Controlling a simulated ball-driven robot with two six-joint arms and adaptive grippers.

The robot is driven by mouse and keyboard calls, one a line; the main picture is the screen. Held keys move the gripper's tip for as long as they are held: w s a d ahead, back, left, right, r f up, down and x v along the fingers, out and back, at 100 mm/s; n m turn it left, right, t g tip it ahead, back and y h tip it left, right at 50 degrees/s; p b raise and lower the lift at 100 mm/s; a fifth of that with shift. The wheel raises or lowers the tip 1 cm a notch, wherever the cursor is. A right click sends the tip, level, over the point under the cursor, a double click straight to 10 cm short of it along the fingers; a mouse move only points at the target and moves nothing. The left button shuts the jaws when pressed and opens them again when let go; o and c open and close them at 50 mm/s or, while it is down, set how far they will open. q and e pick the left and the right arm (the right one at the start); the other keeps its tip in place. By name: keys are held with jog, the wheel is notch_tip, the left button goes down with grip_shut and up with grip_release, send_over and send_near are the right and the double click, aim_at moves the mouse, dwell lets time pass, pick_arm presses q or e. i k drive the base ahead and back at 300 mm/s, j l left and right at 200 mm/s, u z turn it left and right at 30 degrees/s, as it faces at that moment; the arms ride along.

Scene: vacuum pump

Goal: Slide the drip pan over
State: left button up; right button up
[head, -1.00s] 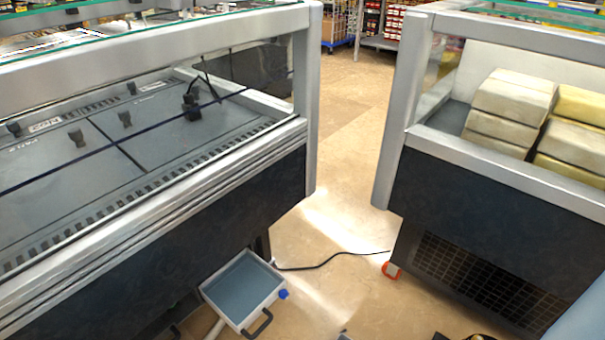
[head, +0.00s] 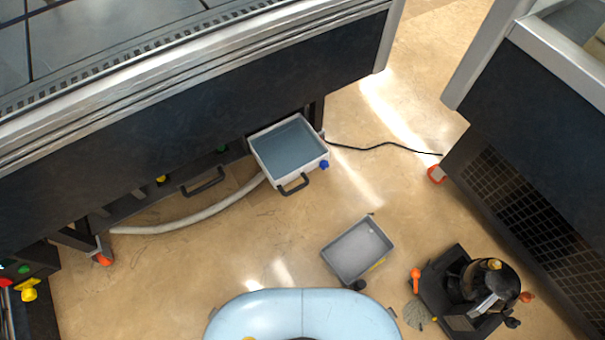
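A white pan (head: 317,155) with a grey-blue inside, apparently holding water, sits at the bottom of the left display case, partly out on the floor. It has a black handle (head: 294,186) in front and a blue knob (head: 324,164) on its right side. A smaller grey tray (head: 357,249) lies on the open floor to the lower right of it and looks empty. The frames do not settle which of the two is the drip pan. Neither of my grippers is in view.
A pale hose (head: 197,217) runs left from the white pan. A black cord (head: 385,146) crosses toward the right case (head: 530,140). A black pump-like machine (head: 487,285) stands at lower right, beside a small brush (head: 416,312). Floor between pan and tray is clear.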

aim_at(354, 252)
jog(key=k+l, duration=0.95)
jog(key=l+u, duration=0.05)
jog(key=l, duration=0.05)
